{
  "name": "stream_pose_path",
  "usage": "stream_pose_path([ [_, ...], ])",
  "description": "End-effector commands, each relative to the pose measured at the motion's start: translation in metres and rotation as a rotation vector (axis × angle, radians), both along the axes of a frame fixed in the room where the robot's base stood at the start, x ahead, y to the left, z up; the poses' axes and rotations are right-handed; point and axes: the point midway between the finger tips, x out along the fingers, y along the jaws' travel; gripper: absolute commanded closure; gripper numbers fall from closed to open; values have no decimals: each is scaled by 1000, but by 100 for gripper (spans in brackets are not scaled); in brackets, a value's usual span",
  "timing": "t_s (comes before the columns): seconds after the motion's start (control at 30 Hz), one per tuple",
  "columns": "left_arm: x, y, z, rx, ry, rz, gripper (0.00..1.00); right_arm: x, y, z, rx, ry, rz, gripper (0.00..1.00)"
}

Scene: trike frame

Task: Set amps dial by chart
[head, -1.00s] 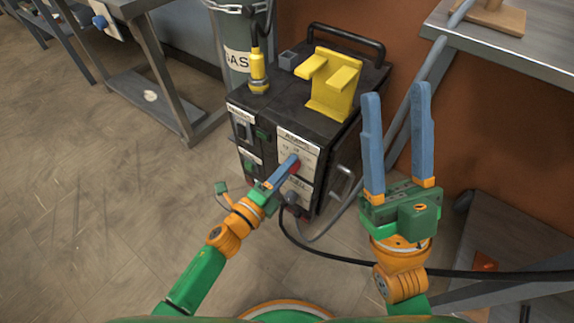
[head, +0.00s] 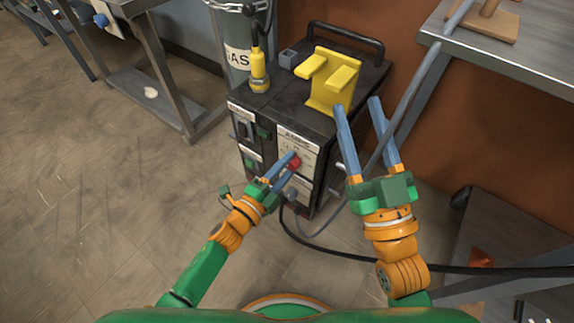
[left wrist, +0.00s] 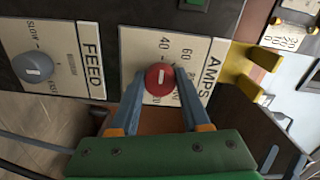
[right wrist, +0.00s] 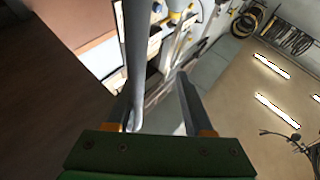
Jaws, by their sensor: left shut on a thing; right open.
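The amps dial (head: 295,162) is a red knob on a white plate on the front of the black welding machine (head: 262,112). My left gripper (head: 285,164) is shut on it, one finger on each side. In the left wrist view the dial (left wrist: 160,78) shows a short white mark, with the numbers 40 and 60 printed near it on the AMPS plate (left wrist: 203,68). Other numbers are partly hidden by the right-hand finger. My right gripper (head: 358,128) is open and empty in front of the machine's right side. No chart is clearly readable.
A grey-blue feed dial (left wrist: 33,69) sits beside the amps plate. A yellow bracket (head: 332,85) stands on the machine. A grey hose (head: 405,100) rises close to my right gripper and crosses the right wrist view.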

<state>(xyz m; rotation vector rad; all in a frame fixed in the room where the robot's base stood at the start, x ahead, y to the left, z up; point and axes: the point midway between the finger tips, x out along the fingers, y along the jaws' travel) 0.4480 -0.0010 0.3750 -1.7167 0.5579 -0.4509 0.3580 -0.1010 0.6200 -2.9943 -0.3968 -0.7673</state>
Motion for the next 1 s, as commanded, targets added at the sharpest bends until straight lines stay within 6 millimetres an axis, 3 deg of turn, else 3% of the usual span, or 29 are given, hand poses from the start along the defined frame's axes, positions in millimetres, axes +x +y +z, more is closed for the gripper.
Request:
stream_pose_path([
  [0.17, 0, 0, -1, -1, 2, 1, 100, 0, 0, 0, 0, 0, 0, 48],
  [0.2, 0, 0, -1, -1, 2, 1, 51, 0, 0, 0, 0, -1, 0, 48],
  [0.3, 0, 0, -1, -1, 2, 1, 24, 0, 0, 0, 0, -1, 0, 48],
  [0.67, -2, 2, 0, 1, 2, 1, 24, 2, 0, -2, -6, 21, -2, 48],
  [0.77, -10, 8, 1, 1, 3, 2, 24, 11, -1, -23, -33, 140, -14, 48],
  [1.0, -39, 28, 2, 2, 3, 0, 24, 22, -9, -95, -117, 522, -44, 48],
])
